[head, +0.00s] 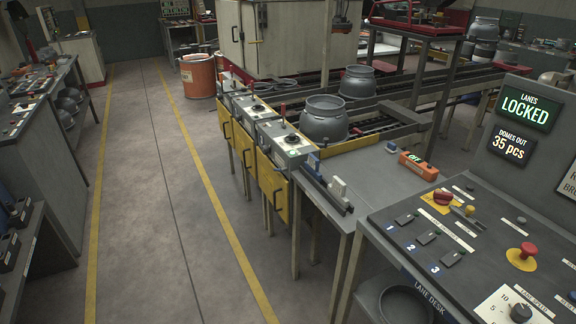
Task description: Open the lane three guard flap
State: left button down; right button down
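Three yellow guard flaps with black handles hang in a row along the left side of the lanes. The nearest flap (268,180) is at the front, the middle flap (241,143) is behind it, and the far flap (223,117) is furthest back. All three look upright and closed. I cannot read a lane number on any of them, so I cannot tell which is lane three. A sign (525,108) reads "LANES LOCKED". Neither of my grippers is in view.
The lane desk (400,222) at the right carries switches numbered 1, 2, 3 and a red button (528,249). Grey domed vessels, one being the nearest vessel (324,120), sit on the lanes. The floor aisle (165,190) left of the flaps is clear.

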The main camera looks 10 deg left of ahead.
aim_at(275, 185)
jog(key=i+j, duration=0.2)
jog(key=j, duration=0.2)
jog(key=i+j, duration=0.2)
jog(key=j, duration=0.2)
jog(key=i+j, duration=0.2)
jog(key=j, duration=0.2)
jog(key=i+j, duration=0.2)
jog(key=j, duration=0.2)
jog(key=i+j, duration=0.25)
jog(key=j, duration=0.15)
